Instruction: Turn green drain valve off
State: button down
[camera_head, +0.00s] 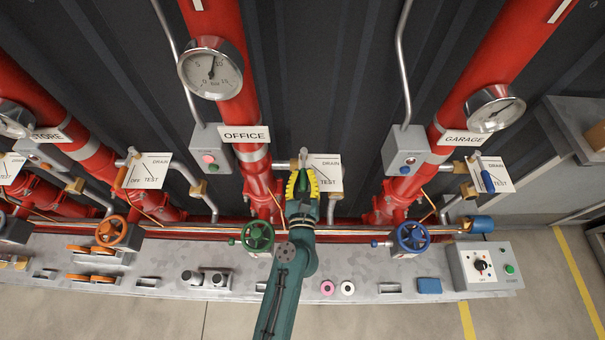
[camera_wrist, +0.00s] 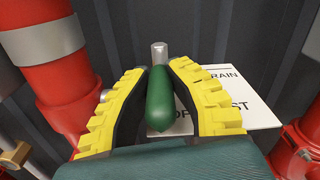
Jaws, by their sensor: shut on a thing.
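The wrist view shows my gripper (camera_wrist: 160,92) around the handle, with the plate (camera_wrist: 238,98) behind, partly covered by the right finger.
The red OFFICE pipe (camera_head: 258,165) stands close on the left. A green handwheel (camera_head: 257,236) sits below left of my gripper, and a blue handwheel (camera_head: 412,237) to the right. A grey bench (camera_head: 190,262) with small parts runs along the front. The GARAGE drain has a blue handle (camera_head: 487,181).

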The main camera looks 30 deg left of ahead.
dwell(0.3)
jog(key=c, duration=0.9)
grip_release()
jog(key=shift+a, duration=0.1)
jog(key=v, duration=1.2)
